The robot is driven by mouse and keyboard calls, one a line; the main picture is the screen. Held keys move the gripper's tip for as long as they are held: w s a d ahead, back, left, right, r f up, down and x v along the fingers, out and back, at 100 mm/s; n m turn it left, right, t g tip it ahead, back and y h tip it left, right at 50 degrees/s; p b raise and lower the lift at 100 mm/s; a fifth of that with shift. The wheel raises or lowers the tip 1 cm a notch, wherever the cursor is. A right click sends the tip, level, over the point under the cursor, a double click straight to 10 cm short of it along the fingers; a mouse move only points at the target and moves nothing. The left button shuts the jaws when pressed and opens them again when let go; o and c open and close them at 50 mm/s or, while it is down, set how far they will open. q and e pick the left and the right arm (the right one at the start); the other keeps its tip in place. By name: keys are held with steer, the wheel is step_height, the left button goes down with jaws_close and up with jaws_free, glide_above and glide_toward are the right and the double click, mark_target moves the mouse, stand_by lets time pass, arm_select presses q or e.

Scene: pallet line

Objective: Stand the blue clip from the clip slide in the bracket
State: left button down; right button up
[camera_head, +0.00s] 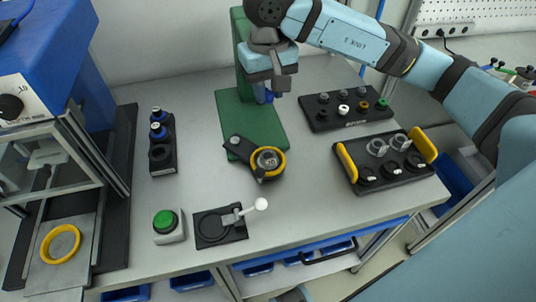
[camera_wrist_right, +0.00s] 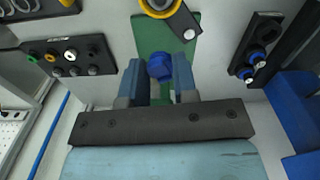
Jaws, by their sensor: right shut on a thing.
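My right gripper (camera_head: 266,92) hangs in front of the green stand at the back of the table, above its green base plate (camera_head: 248,118). Its two fingers are shut on a small blue piece, which I take for the blue clip (camera_wrist_right: 160,66); it shows between the fingertips in the right wrist view. In the head view it is mostly hidden by the fingers. I cannot tell whether it touches the green stand. I cannot surely tell which fixture is the clip slide or the bracket. My left gripper is not in view.
A yellow-ringed black fixture (camera_head: 258,160) sits at the plate's front. A black rack (camera_head: 163,165) with blue-topped parts stands left. Two black trays, one with coloured pieces (camera_head: 345,122) and one with yellow handles (camera_head: 390,182), lie right. A green button (camera_head: 166,224) and lever unit (camera_head: 222,234) are near the front.

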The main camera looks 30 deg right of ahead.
mark_target(268, 101)
step_height(268, 101, down, 18)
steer(key=shift+r, duration=0.2)
steer(key=o, duration=0.9)
steer(key=shift+w+f, duration=0.1)
steer(key=shift+r, duration=0.2)
step_height(268, 101, up, 12)
steer(key=shift+f, duration=0.1)
